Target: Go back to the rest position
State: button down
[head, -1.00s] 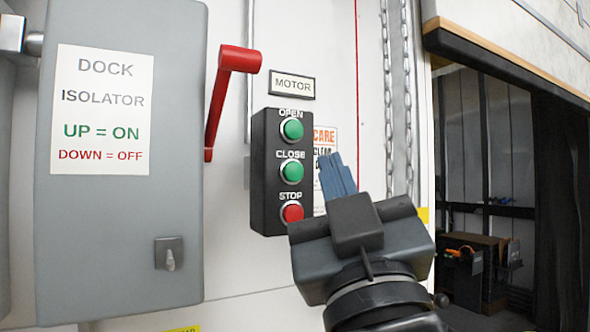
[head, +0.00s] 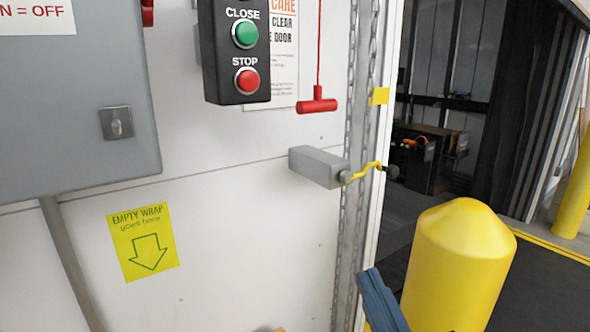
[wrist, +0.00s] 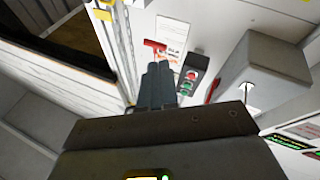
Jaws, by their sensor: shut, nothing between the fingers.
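My gripper (head: 381,300) shows at the bottom of the head view, right of centre. Only its blue-grey fingers are in the picture, close together and empty, in front of the wall beside the yellow bollard. In the wrist view my gripper (wrist: 157,78) has its fingers pressed together with nothing between them. They point towards the wall with the button box (wrist: 190,76) and the red T-handle (wrist: 154,46). No contact with anything shows. The rest of my arm is out of the head view.
A yellow bollard (head: 458,262) stands at the lower right. A grey box with a yellow crank (head: 318,166) juts from the wall near the chains (head: 349,215). The button box (head: 236,70) and grey isolator cabinet (head: 75,125) are upper left.

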jog(key=s+d+f+m+g+h, duration=0.1)
jog(key=s+d+f+g, duration=0.1)
jog(key=s+d+f, duration=0.35)
jog(key=s+d+f+m+g+h, duration=0.1)
jog(key=s+d+f+m+h, duration=0.15)
jog(key=s+f, duration=0.6)
jog(key=s+d+f+m+g+h, duration=0.1)
jog(key=s+d, duration=0.1)
jog(key=s, duration=0.6)
jog(key=s+d+f+m+g+h, duration=0.1)
jog(key=s+d+g, duration=0.1)
jog(key=s, duration=0.6)
jog(key=shift+d+f+g, duration=0.3)
jog(key=shift+d, duration=0.3)
